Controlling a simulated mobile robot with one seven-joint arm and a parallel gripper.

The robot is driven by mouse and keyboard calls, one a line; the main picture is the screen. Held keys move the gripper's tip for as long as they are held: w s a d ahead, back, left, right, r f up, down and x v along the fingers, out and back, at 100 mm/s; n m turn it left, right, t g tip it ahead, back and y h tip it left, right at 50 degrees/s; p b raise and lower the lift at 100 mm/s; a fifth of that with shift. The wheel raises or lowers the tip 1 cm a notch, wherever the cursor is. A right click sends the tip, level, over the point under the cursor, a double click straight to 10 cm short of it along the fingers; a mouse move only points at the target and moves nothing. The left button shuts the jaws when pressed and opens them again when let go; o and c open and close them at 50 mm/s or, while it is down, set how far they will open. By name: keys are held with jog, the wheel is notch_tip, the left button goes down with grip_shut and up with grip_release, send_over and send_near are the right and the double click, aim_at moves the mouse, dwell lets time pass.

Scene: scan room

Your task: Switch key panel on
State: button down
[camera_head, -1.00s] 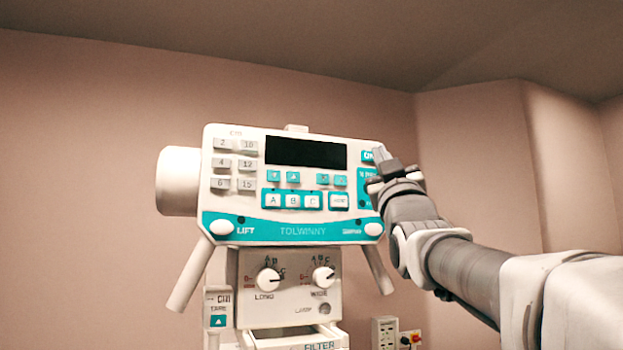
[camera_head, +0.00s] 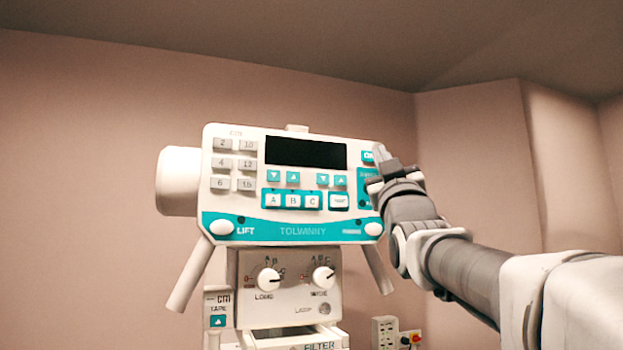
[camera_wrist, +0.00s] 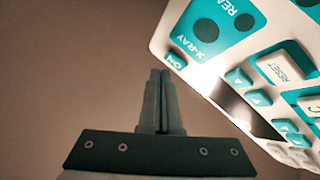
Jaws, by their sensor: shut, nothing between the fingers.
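The key panel (camera_head: 230,139) is a white and teal console with a dark, blank display (camera_head: 306,152) and rows of buttons. Its teal ON button (camera_head: 368,156) is at the panel's upper right; it also shows in the wrist view (camera_wrist: 174,61). My gripper (camera_head: 379,152) is shut and empty, with its fingertips close to the right of the ON button. In the wrist view the shut fingers (camera_wrist: 160,75) point up, with the tips just left of the ON button. I cannot tell whether the fingertips touch the panel. My gripper and wrist hide part of the panel's right side.
A lower unit with two white knobs (camera_head: 270,279) stands below the panel. A white handle (camera_head: 378,268) slants down at its right. A wall box with red and yellow parts (camera_head: 410,338) is at the lower right. The space right of the panel holds my arm.

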jog(key=shift+w, duration=0.1)
dwell(0.5)
jog(key=shift+w+a, duration=0.1)
jog(key=shift+w, duration=0.25)
jog(key=shift+w+a, duration=0.15)
jog(key=shift+w, duration=0.2)
dwell(0.6)
jog(key=shift+s+b, duration=0.1)
jog(key=shift+b, duration=0.2)
jog(key=shift+s+d+b, duration=0.25)
jog(key=shift+s+b, duration=0.35)
jog(key=shift+s, duration=0.05)
